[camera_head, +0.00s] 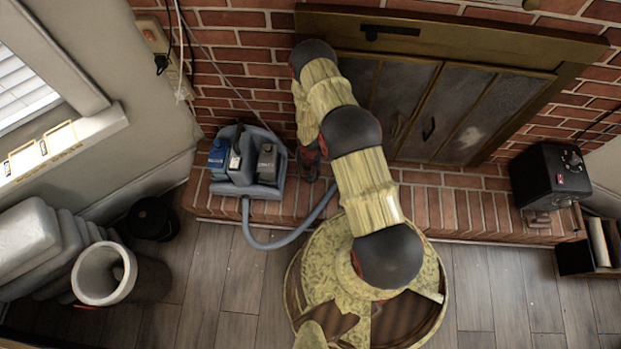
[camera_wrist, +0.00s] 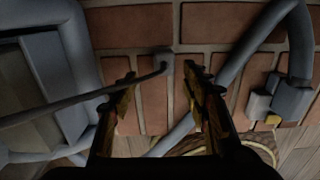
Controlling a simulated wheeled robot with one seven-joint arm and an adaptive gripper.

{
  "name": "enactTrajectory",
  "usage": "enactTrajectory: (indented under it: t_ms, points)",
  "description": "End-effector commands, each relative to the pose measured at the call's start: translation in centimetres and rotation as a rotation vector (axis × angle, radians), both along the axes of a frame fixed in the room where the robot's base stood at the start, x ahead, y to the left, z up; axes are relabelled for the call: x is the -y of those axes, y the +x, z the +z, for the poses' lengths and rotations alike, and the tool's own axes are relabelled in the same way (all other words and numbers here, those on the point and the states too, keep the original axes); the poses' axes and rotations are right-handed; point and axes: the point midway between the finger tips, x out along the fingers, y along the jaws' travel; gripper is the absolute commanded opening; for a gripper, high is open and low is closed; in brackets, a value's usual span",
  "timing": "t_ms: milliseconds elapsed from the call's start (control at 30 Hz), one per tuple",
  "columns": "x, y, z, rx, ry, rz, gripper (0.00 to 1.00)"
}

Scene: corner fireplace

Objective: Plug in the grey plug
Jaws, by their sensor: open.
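A small grey plug (camera_wrist: 164,64) on a dark cord (camera_wrist: 85,105) is at the red brick hearth in the wrist view. My gripper (camera_wrist: 160,74) is open, with one finger on each side just short of the plug; I cannot tell whether either touches it. In the head view my gripper (camera_head: 312,168) is low over the hearth beside the blue-grey cleaning machine (camera_head: 275,192), and the plug is not visible there. A beige outlet box (camera_head: 150,32) with cords is on the wall at upper left.
The machine's grey hose (camera_head: 268,244) loops over the hearth edge, and its end (camera_wrist: 290,100) lies right of my gripper in the wrist view. A black box (camera_head: 540,175) stands at the right. A grey bin (camera_head: 150,280) stands on the floor at lower left.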

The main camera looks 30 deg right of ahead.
Motion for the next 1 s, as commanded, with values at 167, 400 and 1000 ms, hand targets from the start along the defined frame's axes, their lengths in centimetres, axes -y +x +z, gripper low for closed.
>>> enactTrajectory:
  t_ms: [167, 400, 1000]
  points:
    - [0.6, -0.1, -2.5, -0.002, 0.000, -0.002, 0.47]
    - [0.8, -0.1, -5.1, -0.001, 0.000, -0.001, 0.47]
    - [0.8, 0.0, -4.9, -0.001, 0.001, -0.001, 0.32]
